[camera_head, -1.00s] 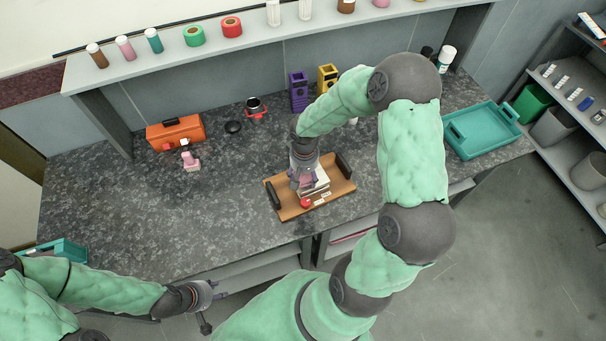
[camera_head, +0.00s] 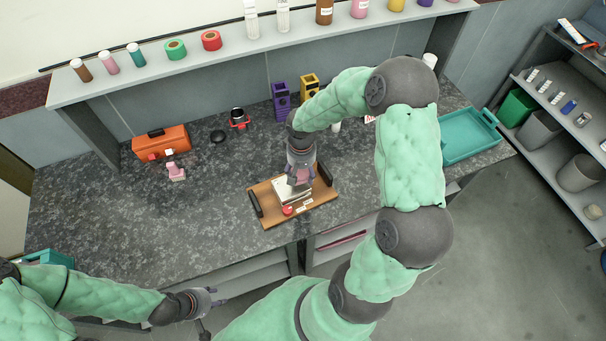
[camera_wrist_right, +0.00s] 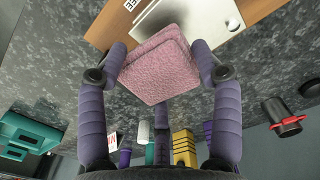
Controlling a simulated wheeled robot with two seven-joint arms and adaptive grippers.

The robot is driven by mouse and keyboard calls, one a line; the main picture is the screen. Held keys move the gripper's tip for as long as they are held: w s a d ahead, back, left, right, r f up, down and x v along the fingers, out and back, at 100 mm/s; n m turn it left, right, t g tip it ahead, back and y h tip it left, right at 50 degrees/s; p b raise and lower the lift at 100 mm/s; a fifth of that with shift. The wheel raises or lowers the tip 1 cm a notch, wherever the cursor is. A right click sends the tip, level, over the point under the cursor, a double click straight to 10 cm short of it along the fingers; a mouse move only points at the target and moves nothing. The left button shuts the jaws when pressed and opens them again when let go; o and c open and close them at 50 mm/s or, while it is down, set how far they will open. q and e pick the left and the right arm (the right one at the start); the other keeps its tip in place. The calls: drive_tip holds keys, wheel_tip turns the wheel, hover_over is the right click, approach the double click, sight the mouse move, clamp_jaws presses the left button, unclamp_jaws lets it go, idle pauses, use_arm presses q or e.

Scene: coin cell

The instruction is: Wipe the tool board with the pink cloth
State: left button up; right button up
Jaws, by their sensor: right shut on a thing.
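The wooden tool board (camera_head: 270,217) with black handles lies on the counter, with a pale metal plate and a small red knob (camera_head: 287,210) on it. My right gripper (camera_head: 300,178) is above the board's back part. In the right wrist view, its fingers (camera_wrist_right: 158,68) are shut on the folded pink cloth (camera_wrist_right: 160,62). The cloth covers part of the plate (camera_wrist_right: 205,22) in that view; whether it touches the plate I cannot tell. My left gripper (camera_head: 215,298) is low at the left, away from the board, and its fingers are too small to read.
An orange toolbox (camera_head: 160,143) and a small pink item (camera_head: 175,173) stand left on the counter. Purple (camera_head: 281,98) and yellow (camera_head: 309,85) holders stand behind the board. A teal tray (camera_head: 470,137) lies at right.

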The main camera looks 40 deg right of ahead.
drive_tip(key=shift+d+r+p, duration=0.2)
drive_tip(key=shift+r+p, duration=0.3)
drive_tip(key=shift+r, duration=0.35)
drive_tip(key=shift+r+p, duration=0.8)
drive_tip(key=shift+r, duration=0.5)
drive_tip(key=shift+a, duration=0.1)
